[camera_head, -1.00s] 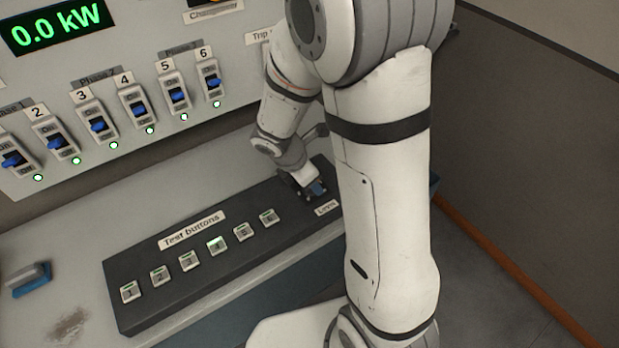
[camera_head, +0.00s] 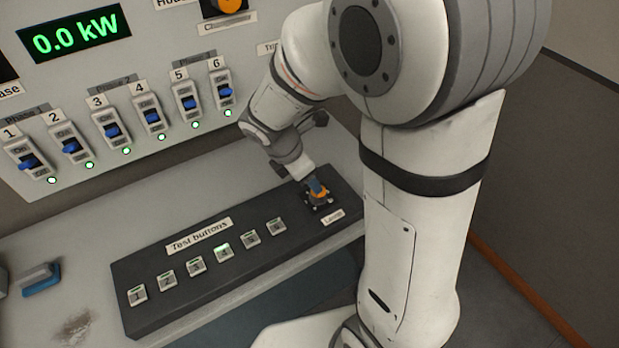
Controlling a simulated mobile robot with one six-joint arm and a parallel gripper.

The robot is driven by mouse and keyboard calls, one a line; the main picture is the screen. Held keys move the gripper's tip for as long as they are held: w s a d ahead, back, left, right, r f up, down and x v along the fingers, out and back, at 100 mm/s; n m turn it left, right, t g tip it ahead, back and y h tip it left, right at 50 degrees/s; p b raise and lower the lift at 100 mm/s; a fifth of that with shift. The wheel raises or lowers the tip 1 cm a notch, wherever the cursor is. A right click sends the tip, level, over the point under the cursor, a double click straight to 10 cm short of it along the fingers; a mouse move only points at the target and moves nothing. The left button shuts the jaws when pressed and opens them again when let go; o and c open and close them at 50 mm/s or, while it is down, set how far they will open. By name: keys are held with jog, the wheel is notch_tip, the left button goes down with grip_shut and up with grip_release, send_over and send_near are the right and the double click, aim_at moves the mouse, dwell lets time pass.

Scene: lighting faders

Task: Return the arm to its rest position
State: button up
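My arm (camera_head: 420,240) fills the right of the view, with its big shoulder joint at the top. It bends back down to my gripper (camera_head: 316,185), which is at the right end of the black test-button box. An orange and blue piece shows at the gripper's tip, over the small lever base (camera_head: 322,202) beside a label. It is too small to tell whether the fingers are open or shut, or whether they touch the lever.
The box (camera_head: 150,262) carries a row of several numbered test buttons; button 4 (camera_head: 223,252) glows green. Behind stands a grey panel with blue-handled faders (camera_head: 112,130), lit green lamps and a display (camera_head: 75,34) reading 0.0 kW. A blue block (camera_head: 40,280) lies left on the bench.

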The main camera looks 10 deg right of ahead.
dwell(0.4)
jog(key=s+d+r+m+y, duration=0.1)
jog(key=s+r+m, duration=0.4)
jog(key=m, duration=0.6)
jog(key=s+d+r+m+t+y, duration=0.1)
jog(key=s+d+r+m+y, duration=0.1)
jog(key=s+r+m, duration=0.3)
jog(key=s+m+y, duration=0.1)
jog(key=s+m, duration=0.2)
jog(key=m, duration=0.2)
jog(key=shift+d+r+m+t, duration=0.3)
jog(key=shift+m, duration=0.1)
jog(key=shift+c, duration=0.6)
